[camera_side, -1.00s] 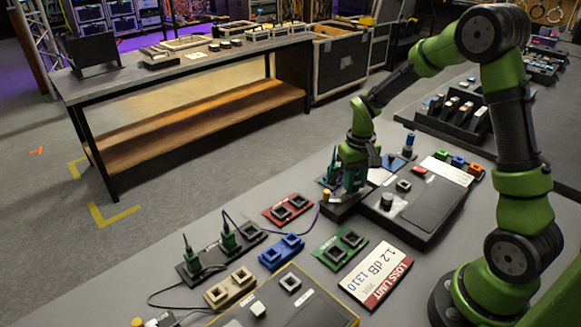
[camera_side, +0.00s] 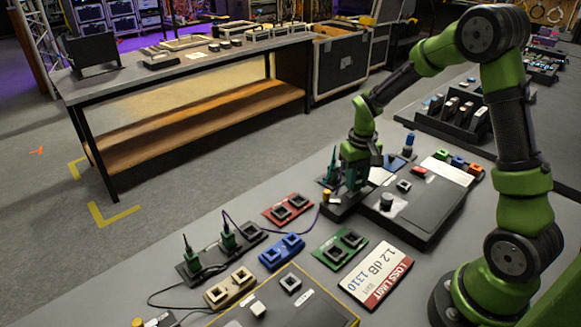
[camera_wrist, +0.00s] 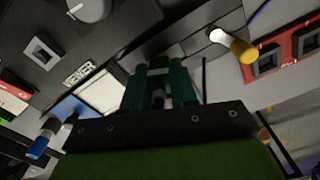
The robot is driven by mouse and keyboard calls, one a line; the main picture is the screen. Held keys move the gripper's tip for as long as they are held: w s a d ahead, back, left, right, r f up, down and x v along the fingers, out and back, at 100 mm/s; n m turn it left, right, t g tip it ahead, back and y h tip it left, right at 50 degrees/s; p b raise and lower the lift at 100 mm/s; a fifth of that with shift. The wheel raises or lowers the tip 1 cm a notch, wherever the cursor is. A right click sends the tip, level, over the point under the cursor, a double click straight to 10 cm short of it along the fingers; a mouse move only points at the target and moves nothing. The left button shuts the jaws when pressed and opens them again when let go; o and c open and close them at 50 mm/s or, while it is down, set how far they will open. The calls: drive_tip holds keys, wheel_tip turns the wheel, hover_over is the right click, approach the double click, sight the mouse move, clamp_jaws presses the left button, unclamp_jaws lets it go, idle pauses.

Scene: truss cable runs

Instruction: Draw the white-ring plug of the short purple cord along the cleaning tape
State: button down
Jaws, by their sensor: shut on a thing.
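In the side view my gripper (camera_side: 350,187) is low over the dark cassette-like block (camera_side: 343,206) at the left end of the black tester. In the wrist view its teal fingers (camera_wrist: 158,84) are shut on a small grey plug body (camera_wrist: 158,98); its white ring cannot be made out. The purple cord (camera_side: 284,232) runs from a green plug (camera_side: 228,238) in the black strip towards the block. A pale strip (camera_wrist: 101,92), possibly the cleaning tape, lies left of the fingers in the wrist view. Contact with it cannot be told.
A yellow-capped post (camera_side: 326,195) stands left of my gripper. A blue-capped post (camera_side: 408,146) stands behind it to the right. Red (camera_side: 288,207), blue (camera_side: 281,251) and green (camera_side: 340,248) socket blocks and the loss-limit card (camera_side: 376,275) lie nearer the camera.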

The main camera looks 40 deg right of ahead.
drive_tip(key=shift+d, duration=0.95)
idle(0.7)
drive_tip(key=shift+a+f, duration=0.1)
drive_tip(key=shift+a, duration=1.9)
idle(2.2)
drive_tip(key=shift+r, duration=2.8)
